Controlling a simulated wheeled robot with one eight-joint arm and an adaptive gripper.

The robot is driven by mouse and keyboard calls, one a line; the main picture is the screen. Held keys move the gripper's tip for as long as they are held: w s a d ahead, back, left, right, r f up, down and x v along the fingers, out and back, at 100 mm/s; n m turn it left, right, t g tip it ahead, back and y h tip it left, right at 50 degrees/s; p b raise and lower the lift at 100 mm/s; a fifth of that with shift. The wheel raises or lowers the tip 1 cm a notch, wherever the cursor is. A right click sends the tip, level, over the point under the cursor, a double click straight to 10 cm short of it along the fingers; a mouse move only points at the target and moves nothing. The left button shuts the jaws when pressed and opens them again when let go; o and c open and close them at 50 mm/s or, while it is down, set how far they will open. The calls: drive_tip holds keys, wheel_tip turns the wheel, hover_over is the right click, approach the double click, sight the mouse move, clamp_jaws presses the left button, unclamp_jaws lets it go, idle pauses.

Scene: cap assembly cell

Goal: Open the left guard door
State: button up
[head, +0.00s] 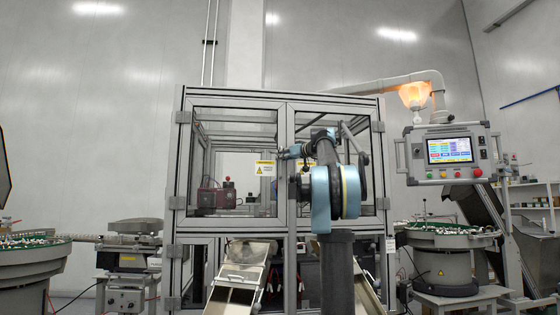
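The left guard door (235,115) is a clear panel in a grey metal frame, on the upper left front of the machine enclosure. It looks shut, its right edge meeting the middle of the front. A yellow and white warning label (265,168) is near that edge. My arm rises in front of the right half of the enclosure, and its wrist reaches left. My gripper (286,153) is small and dark at the seam between the two doors, by the left door's right edge. Whether it touches a handle, and whether its fingers are open, I cannot tell.
The right guard door (375,160) is partly hidden by my arm. Sloped metal chutes (240,270) stick out below the doors. Bowl feeders stand at left (30,262) and right (445,255). A control panel (450,152) hangs at the right on a boom.

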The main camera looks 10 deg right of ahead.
drive_tip(key=shift+w+a, duration=0.3)
drive_tip(key=shift+w, duration=0.15)
clamp_jaws()
drive_tip(key=shift+s, duration=0.1)
